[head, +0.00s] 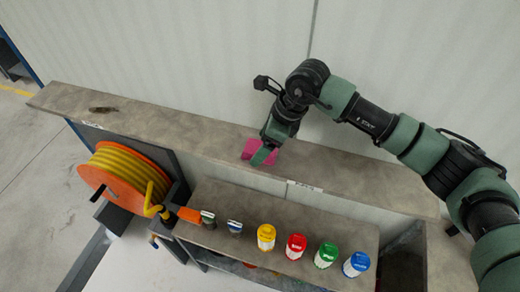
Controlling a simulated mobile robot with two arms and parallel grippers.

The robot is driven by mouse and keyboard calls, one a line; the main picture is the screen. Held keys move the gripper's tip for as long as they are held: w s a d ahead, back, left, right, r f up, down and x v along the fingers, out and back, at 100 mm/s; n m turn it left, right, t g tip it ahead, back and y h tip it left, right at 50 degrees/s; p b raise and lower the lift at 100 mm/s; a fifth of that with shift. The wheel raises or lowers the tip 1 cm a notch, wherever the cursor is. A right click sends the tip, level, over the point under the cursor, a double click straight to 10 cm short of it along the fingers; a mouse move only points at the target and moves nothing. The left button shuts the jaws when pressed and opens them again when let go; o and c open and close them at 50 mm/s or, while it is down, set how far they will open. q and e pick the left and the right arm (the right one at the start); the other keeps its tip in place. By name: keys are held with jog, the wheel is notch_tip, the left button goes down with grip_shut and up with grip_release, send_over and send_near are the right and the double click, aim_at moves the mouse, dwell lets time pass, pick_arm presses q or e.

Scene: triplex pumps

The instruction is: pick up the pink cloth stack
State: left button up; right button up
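The pink cloth stack (249,148) lies on the long upper ledge (190,133), a little left of the picture's middle height and center. My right gripper (264,155) comes down from above at the stack, with its greenish fingers in front of the pink cloth. Pink shows on both sides of the fingers. I cannot tell whether the fingers are closed on the cloth. My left gripper is not in view.
A lower shelf (335,226) in front holds several bottles with yellow, red, green and blue (356,264) caps. An orange reel with yellow hose (125,175) stands at the left. A small dark item (103,109) lies on the ledge's left end. A pale wall rises behind.

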jog(key=shift+f+b, duration=0.15)
jog(key=shift+b, duration=0.25)
dwell(0.3)
jog(key=c, duration=1.4)
jog(key=shift+c, duration=0.2)
jog(key=shift+r+p, duration=0.35)
jog(key=shift+p, duration=0.3)
jog(key=shift+r, duration=0.25)
notch_tip(320, 180, up, 19)
jog(key=b, duration=0.6)
jog(key=shift+r, duration=0.2)
